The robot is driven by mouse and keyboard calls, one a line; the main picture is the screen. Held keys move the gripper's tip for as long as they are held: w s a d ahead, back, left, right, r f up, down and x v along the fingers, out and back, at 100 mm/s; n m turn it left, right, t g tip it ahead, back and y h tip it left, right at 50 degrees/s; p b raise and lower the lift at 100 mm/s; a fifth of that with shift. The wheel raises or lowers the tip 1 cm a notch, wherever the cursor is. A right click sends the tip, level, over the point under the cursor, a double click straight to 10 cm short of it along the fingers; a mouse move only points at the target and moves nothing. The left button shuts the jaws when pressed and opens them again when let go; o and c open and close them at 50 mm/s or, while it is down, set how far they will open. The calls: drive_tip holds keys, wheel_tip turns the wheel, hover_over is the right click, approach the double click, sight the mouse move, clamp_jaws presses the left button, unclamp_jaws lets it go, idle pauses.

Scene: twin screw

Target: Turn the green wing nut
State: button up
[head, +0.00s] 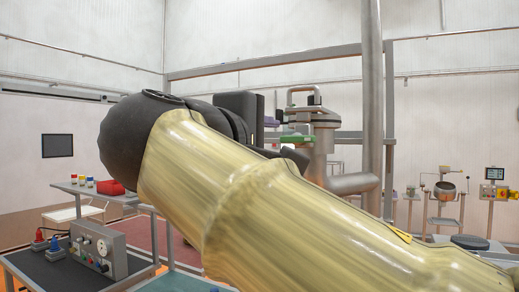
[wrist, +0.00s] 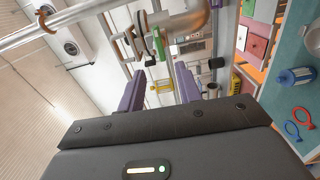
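The green wing nut (head: 297,138) shows in the head view as a flat green bar by the flange of a grey metal pipe fitting, just right of my gripper. In the wrist view a green part (wrist: 158,45), likely the same nut, stands on the pipe fitting beyond the fingertips, near the top centre. My gripper (wrist: 156,72) has two purple fingers spread apart, with nothing held between them. In the head view a purple finger (head: 278,116) shows close above and left of the green bar; my arm hides part of the gripper.
A pipe fitting (head: 318,121) with a bent handle stands by a tall vertical pipe (head: 372,100). A control box (head: 97,249) sits on a bench at lower left. A shelf with a red item (head: 110,187) stands behind it. Machines stand at far right.

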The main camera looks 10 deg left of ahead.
drive_tip(key=v, duration=0.5)
drive_tip(key=shift+s, duration=0.2)
drive_tip(key=w+f+n+g+y, duration=0.1)
drive_tip(key=w+f+g, duration=0.1)
drive_tip(key=w+f, duration=0.35)
drive_tip(key=w+f+n+g+y, duration=0.1)
drive_tip(key=w+f, duration=0.2)
drive_tip(key=f, duration=0.6)
drive_tip(key=w+d+f+m+g, duration=0.1)
drive_tip(key=w+d+f+g, duration=0.15)
drive_tip(key=f, duration=0.65)
drive_tip(key=w+d+f+m+g, duration=0.1)
drive_tip(key=d+f+g, duration=0.25)
drive_tip(key=f, duration=0.65)
drive_tip(key=s+d+f+m+g+y, duration=0.1)
drive_tip(key=s+d+f+m, duration=0.3)
drive_tip(key=f, duration=0.4)
drive_tip(key=s+d+f+m+g+y, duration=0.1)
drive_tip(key=s+d+f+m, duration=0.3)
drive_tip(key=f, duration=0.5)
drive_tip(key=s+d+f+m+g+y, duration=0.2)
drive_tip(key=s+d+f+m+g, duration=0.1)
drive_tip(key=d+f, duration=0.5)
drive_tip(key=s+f+m, duration=0.1)
drive_tip(key=m, duration=0.1)
drive_tip(key=shift+s+m, duration=0.35)
drive_tip(key=shift+m, duration=0.05)
drive_tip(key=shift+a, duration=0.1)
